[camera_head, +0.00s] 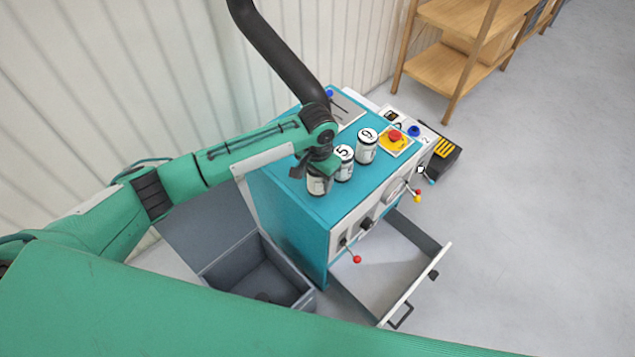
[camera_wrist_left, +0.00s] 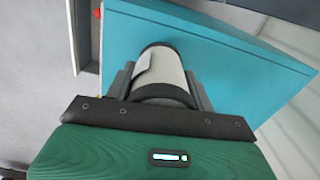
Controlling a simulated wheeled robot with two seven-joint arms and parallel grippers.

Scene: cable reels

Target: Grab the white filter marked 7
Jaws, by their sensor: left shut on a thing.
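A white filter with dark ends (camera_head: 319,184) is at the near left corner of the teal cabinet's top (camera_head: 305,203). My left gripper (camera_head: 317,170) comes down over it and is shut on it. The gripper covers its top, so its number is hidden. In the left wrist view the white filter (camera_wrist_left: 161,72) sits between the two fingers, over the teal surface. I cannot tell whether it touches the surface. Beside it stand a white filter marked 5 (camera_head: 344,170) and one marked 9 (camera_head: 366,152), both upright. My right gripper is not in view.
A red button on a yellow plate (camera_head: 395,137) is behind the filters. An open drawer (camera_head: 405,262) juts from the cabinet's front, below levers with red knobs. A grey open bin (camera_head: 255,275) stands at the left. Wooden shelves (camera_head: 455,65) are at the back.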

